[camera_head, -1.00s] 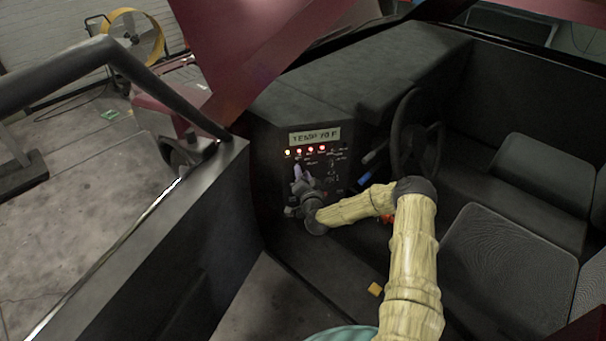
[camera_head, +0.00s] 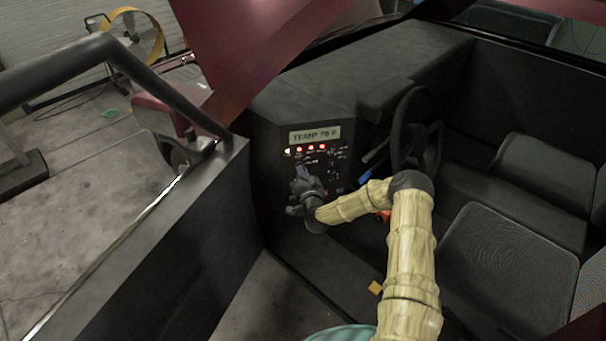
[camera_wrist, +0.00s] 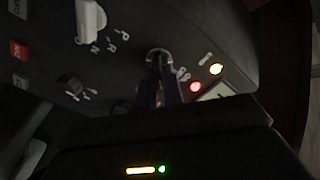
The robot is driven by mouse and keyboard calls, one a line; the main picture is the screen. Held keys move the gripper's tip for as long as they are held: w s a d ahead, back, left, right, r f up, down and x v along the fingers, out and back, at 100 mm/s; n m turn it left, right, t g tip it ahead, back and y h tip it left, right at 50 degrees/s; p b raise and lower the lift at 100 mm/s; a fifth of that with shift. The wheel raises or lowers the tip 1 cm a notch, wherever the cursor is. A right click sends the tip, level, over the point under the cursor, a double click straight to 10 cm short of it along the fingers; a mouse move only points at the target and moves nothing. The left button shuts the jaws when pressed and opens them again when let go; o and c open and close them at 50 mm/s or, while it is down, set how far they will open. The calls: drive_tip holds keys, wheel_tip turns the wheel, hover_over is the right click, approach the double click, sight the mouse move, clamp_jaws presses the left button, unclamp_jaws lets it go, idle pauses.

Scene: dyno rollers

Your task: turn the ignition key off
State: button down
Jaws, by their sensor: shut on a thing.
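In the wrist view, the ignition (camera_wrist: 159,51) shows as a pale rounded rim on the dark dash panel. My gripper (camera_wrist: 160,72) has its dark fingers at this rim, close together and shut on the key. The key itself is mostly hidden between the fingers, so its angle cannot be told. In the head view, my gripper (camera_head: 302,181) is at the dash panel (camera_head: 284,184), below the lit display (camera_head: 314,135) and its row of lights (camera_head: 310,147). The hand covers the ignition there.
A white selector knob (camera_wrist: 90,20) with letters, a small dark knob (camera_wrist: 70,84) and a red button (camera_wrist: 18,50) sit on the panel near the gripper. The steering wheel (camera_head: 404,135) stands right of it. The door sill (camera_head: 150,235) is at left.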

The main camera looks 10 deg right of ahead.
drive_tip(key=shift+a+n+b, duration=0.2)
drive_tip(key=shift+n+b, duration=1.8)
drive_tip(key=shift+n, duration=2)
drive_tip(key=c, duration=1.5)
unclamp_jaws()
drive_tip(key=s+b, duration=0.2)
drive_tip(key=s, duration=1.5)
drive_tip(key=shift+s+d+b, duration=0.15)
drive_tip(key=shift+s+b, duration=0.1)
drive_tip(key=shift+b, duration=0.15)
